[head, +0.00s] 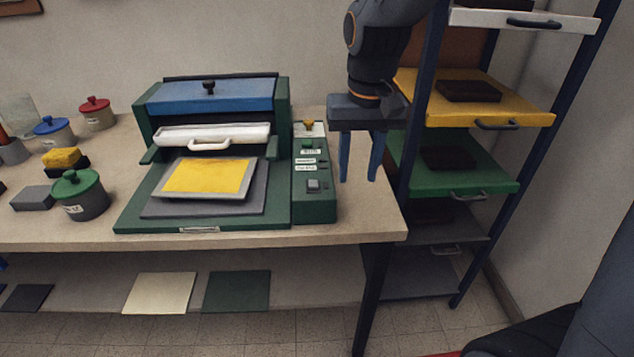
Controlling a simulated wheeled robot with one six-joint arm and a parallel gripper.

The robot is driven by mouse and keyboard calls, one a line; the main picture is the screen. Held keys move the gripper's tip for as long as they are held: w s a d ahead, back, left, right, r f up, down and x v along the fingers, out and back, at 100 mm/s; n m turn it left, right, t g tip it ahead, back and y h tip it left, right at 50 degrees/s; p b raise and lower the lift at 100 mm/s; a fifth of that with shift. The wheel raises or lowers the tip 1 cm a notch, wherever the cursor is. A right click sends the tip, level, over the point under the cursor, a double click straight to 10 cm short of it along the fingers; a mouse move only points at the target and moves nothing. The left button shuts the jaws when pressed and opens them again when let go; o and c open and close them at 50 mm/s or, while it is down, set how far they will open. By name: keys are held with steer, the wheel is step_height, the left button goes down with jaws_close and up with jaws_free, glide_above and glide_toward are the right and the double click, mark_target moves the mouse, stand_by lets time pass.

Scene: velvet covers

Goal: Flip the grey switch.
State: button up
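The grey switch (313,186) is a small square on the lower part of the green control panel (316,211), at the right side of the green press (135,216). Above it on the panel are small white labels, a green button (307,144) and a yellow-topped knob (307,125). My gripper (358,180) points down to the right of the panel, with its two blue fingers apart and nothing between them. It appears apart from the switch; its exact height above the table is hard to tell.
A rack with a yellow tray (540,119) and a green tray (505,187) stands close on the right. A yellow sheet in a grey frame (160,190) lies on the press bed. Lidded jars, including a green-lidded one (83,205), stand at the left of the table (350,231).

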steer(key=b, duration=0.6)
glide_toward(312, 179)
steer(key=shift+g, duration=0.4)
steer(key=f, duration=0.7)
steer(key=shift+w, duration=0.35)
